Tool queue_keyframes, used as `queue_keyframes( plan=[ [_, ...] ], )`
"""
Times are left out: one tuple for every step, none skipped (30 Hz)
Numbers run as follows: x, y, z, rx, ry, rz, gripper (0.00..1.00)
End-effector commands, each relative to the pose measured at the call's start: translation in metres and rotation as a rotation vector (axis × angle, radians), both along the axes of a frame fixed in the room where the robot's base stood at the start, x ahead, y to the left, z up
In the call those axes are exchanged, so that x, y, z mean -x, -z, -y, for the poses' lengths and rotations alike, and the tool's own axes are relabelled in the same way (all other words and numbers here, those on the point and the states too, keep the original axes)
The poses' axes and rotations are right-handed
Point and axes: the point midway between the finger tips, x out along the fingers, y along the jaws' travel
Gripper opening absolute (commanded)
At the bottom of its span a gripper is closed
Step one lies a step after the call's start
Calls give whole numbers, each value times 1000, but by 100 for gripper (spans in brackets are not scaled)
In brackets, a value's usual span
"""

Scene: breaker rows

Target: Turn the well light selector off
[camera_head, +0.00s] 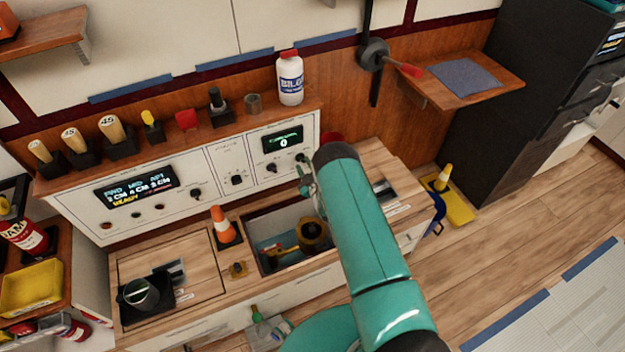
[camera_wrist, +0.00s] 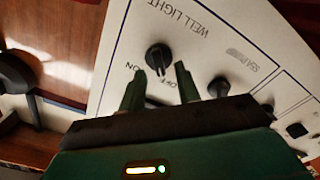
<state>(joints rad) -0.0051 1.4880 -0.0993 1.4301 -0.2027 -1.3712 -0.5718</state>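In the wrist view the well light selector (camera_wrist: 158,57) is a black round knob on a white panel (camera_wrist: 205,22). The printed WELL LIGHT label appears upside down beyond it, with ON and OFF marks on the side toward my gripper. My gripper (camera_wrist: 160,69) is open, its two green fingers apart, with the tips close to the knob's near side. Nothing is held between them. I cannot tell whether a fingertip touches the knob, or exactly which mark it points at. In the head view my gripper (camera_head: 307,180) is at the panel's right end, partly hidden by my teal arm.
Another black knob (camera_wrist: 219,87) sits right of the fingers. In the head view a white bottle (camera_head: 290,79) stands on the ledge above the panel. An orange cone (camera_head: 224,226) stands on the counter, left of an open well (camera_head: 265,226).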

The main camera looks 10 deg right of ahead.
Motion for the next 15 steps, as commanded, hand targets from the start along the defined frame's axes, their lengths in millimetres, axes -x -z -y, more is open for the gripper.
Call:
queue_keyframes(
  plan=[
    [8,0,2,1,1,-3,33],
    [14,1,3,1,1,-4,33],
    [22,1,5,1,1,-4,33],
    [28,1,6,1,2,-5,33],
    [35,1,8,1,1,-4,33],
    [44,0,10,1,2,-5,33],
    [51,0,11,1,2,-4,33],
    [57,1,12,1,2,-5,33],
    [66,1,14,1,1,-6,33],
    [73,0,15,1,1,-4,33],
    [79,1,16,0,1,-6,33],
    [87,1,18,0,1,-4,33],
    [93,1,19,1,1,-4,33],
    [98,0,20,0,0,-4,33],
    [104,1,21,1,0,-4,33]
  ],
)
